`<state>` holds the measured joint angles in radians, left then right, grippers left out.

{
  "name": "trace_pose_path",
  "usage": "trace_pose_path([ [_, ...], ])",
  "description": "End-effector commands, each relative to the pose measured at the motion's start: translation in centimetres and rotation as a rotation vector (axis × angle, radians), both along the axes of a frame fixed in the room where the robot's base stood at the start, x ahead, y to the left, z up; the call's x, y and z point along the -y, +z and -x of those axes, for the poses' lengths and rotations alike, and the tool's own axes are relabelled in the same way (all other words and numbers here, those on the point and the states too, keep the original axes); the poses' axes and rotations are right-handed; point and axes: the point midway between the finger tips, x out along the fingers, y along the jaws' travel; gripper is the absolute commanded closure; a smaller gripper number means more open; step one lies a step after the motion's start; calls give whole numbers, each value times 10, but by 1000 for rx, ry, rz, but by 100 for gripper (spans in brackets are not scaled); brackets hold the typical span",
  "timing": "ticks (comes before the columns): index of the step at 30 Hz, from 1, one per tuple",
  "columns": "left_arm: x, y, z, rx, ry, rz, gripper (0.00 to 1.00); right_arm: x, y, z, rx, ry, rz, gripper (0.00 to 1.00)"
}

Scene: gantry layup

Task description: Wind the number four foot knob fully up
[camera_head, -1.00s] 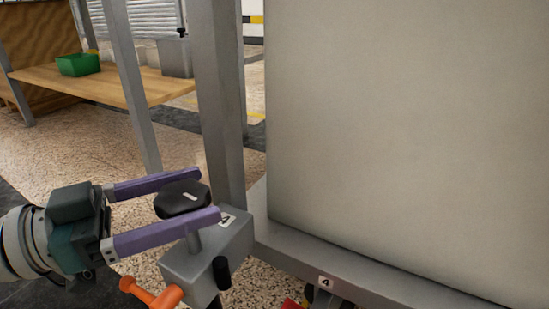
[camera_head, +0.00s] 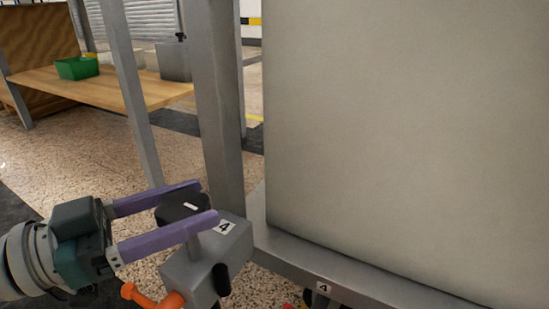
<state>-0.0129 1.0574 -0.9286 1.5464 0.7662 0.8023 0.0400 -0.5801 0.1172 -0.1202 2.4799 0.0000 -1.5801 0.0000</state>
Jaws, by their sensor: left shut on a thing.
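The number four foot knob (camera_head: 181,208) is a black, many-sided knob with a white mark on top. It sits on a grey stem above a grey block that carries a "4" label (camera_head: 225,227). My left gripper (camera_head: 208,202) reaches in from the left with its two purple fingers on either side of the knob, shut on it. The near finger hides part of the knob and stem. A black handle (camera_head: 221,280) and an orange lever (camera_head: 152,297) stick out from the block. My right gripper is not in view.
A grey post (camera_head: 219,120) rises just behind the knob. A large beige panel (camera_head: 400,130) fills the right, above a grey frame rail (camera_head: 330,278) with another "4" label. A wooden bench (camera_head: 95,88) with a green bin (camera_head: 77,68) stands at the back left.

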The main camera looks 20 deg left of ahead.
Motion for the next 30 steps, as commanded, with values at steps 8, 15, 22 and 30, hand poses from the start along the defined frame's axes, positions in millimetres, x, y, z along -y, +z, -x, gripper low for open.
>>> trace_pose_path([
  [8, 1, 7, 2, -12, 196, 5, 88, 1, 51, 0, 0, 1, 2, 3],
  [15, 1, 4, 1, -11, 423, 4, 88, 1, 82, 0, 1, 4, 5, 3],
  [22, 1, 1, 1, -12, 625, 3, 88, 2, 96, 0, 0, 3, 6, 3],
  [30, 0, -1, 1, -9, 798, 2, 88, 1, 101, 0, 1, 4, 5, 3],
])
